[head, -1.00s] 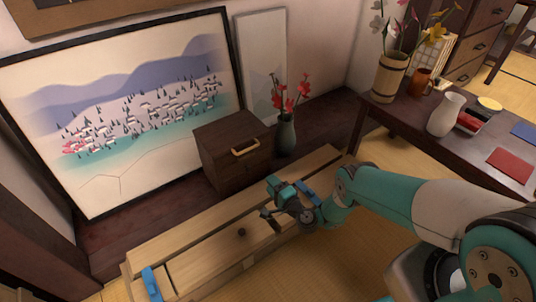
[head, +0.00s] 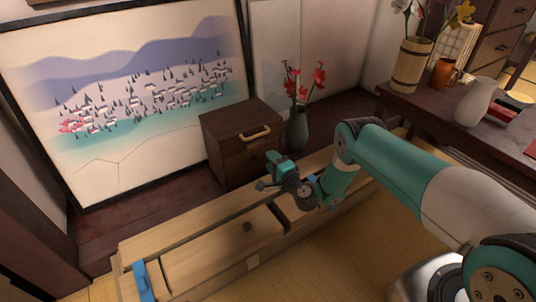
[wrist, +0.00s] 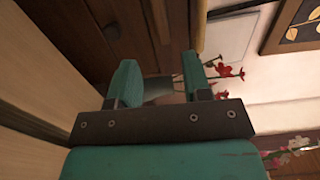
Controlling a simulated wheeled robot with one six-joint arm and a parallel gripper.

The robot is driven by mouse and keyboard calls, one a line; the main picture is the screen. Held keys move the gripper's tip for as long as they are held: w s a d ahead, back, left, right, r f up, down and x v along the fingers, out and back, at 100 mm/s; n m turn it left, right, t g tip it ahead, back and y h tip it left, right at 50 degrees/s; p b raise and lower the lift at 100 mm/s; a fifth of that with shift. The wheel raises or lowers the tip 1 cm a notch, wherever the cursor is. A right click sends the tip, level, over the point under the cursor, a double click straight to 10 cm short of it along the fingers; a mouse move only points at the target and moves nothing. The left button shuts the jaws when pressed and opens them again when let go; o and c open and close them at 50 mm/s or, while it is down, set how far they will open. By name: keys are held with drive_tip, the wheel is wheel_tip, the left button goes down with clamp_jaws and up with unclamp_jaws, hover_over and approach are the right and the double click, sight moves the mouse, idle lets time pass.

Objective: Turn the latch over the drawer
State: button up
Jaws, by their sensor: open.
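A dark wooden box (head: 240,155) stands on the dark ledge behind the wooden bench; its front has a pale gold handle (head: 254,133). I cannot tell for sure which part is the latch. My gripper (head: 270,173) is above the bench, in front of the box's lower right side, apart from the handle. In the wrist view my gripper (wrist: 160,82) is open with two teal fingers and nothing clearly held between them. Dark wood with a small dark round part (wrist: 112,32) shows past the left finger; its identity is unclear.
A vase (head: 297,128) with red flowers stands right of the box. A low table (head: 440,110) is at right.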

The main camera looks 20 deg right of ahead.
sight(257, 145)
drive_tip(key=b+x, duration=0.7)
drive_tip(key=shift+w+a, duration=0.2)
drive_tip(key=shift+w, duration=0.05)
drive_tip(key=shift+b+x, duration=0.3)
drive_tip(key=shift+x, duration=0.65)
drive_tip(key=shift+d, duration=0.1)
drive_tip(key=shift+c, duration=0.4)
